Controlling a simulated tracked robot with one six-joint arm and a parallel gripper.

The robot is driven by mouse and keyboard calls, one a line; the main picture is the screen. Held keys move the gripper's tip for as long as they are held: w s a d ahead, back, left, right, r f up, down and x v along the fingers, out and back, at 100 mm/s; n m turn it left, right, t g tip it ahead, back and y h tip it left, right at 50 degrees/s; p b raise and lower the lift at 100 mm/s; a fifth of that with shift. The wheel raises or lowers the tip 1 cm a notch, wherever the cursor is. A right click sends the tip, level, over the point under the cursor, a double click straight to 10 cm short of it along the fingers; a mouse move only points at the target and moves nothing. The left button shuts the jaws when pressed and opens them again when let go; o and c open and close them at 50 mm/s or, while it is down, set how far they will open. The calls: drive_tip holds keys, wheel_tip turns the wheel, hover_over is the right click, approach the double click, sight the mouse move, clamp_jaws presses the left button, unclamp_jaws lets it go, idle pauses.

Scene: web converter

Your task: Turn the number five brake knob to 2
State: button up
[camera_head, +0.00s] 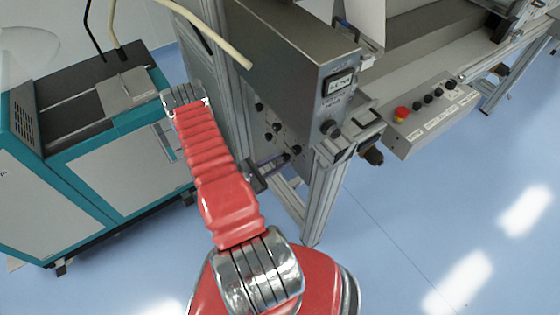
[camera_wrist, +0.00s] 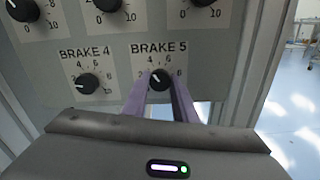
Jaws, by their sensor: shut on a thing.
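The brake 5 knob (camera_wrist: 159,79) is a black round knob under a "BRAKE 5" label on a grey panel, in the wrist view. My gripper (camera_wrist: 160,88) has two purple fingers, one on each side of this knob, and it is shut on it. The fingers cover part of the dial numbers, so the exact setting is hard to read. In the head view my gripper (camera_head: 290,157) reaches the panel (camera_head: 272,130) with its row of black knobs; the fingertips are small there.
The brake 4 knob (camera_wrist: 87,83) is close on the left, and more knobs (camera_wrist: 108,5) are above. A metal frame post (camera_head: 322,195) stands right of the panel. A control box (camera_head: 430,115) with a red button is farther right. A teal machine (camera_head: 100,150) is left.

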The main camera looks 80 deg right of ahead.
drive_tip(key=n, duration=0.5)
drive_tip(key=shift+d, duration=0.1)
drive_tip(key=shift+w+n, duration=0.1)
drive_tip(key=shift+n, duration=2.1)
drive_tip(key=o, duration=1)
drive_tip(key=shift+o, duration=0.2)
drive_tip(key=v, duration=1.3)
drive_tip(key=shift+w+a, duration=0.25)
drive_tip(key=shift+a, duration=0.05)
drive_tip(key=shift+f, duration=0.15)
